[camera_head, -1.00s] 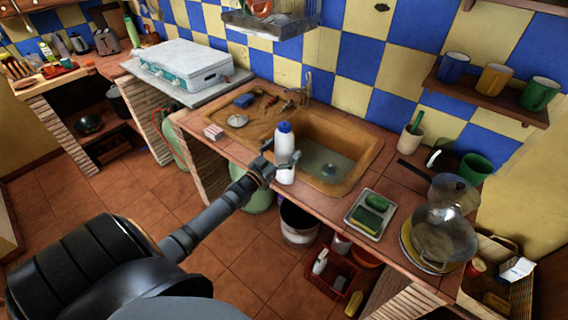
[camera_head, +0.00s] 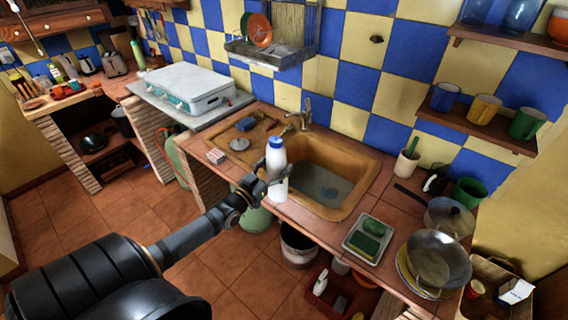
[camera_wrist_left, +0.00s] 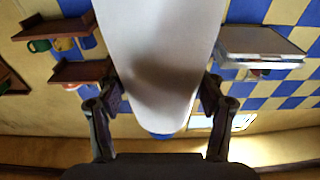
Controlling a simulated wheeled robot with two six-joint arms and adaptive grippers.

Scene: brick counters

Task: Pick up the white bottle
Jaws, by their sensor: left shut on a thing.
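The white bottle (camera_head: 277,178) with a blue cap is upright at the front edge of the sink counter in the head view. My left gripper (camera_head: 265,183) is shut on the bottle, its fingers around the bottle's body. In the left wrist view the bottle (camera_wrist_left: 162,50) fills the middle, between the two fingers of my left gripper (camera_wrist_left: 162,95). I cannot tell for sure whether its base touches the counter. My right gripper is not in view.
The sink (camera_head: 310,172) lies just behind the bottle. A tray with green sponges (camera_head: 369,238) and a metal pan (camera_head: 438,258) stand to the right. A dish rack (camera_head: 270,50) hangs on the wall.

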